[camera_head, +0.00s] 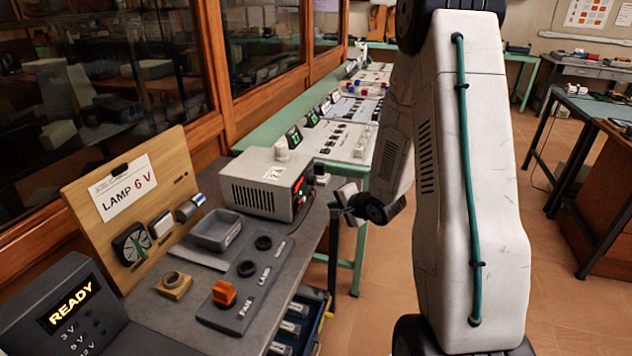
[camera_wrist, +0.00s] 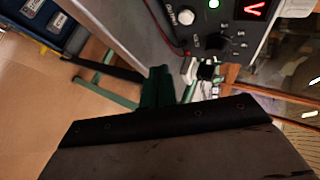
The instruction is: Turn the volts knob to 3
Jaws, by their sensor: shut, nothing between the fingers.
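The grey power supply (camera_head: 262,185) stands on the bench in the head view, its front panel facing right toward my gripper. In the wrist view its dark panel (camera_wrist: 222,22) shows at the top right. A black knob (camera_wrist: 216,42) with small numbers around it sits low on this panel; I take it for the volts knob. Its pointer setting is too small to read. My gripper (camera_head: 340,199) is shut and empty, in front of and apart from the panel. In the wrist view the closed dark green fingers (camera_wrist: 158,80) are left of and below the knob.
A pale round button (camera_wrist: 187,16), a green light (camera_wrist: 213,3) and a lit red display (camera_wrist: 255,9) share the panel. Open floor lies right of the bench.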

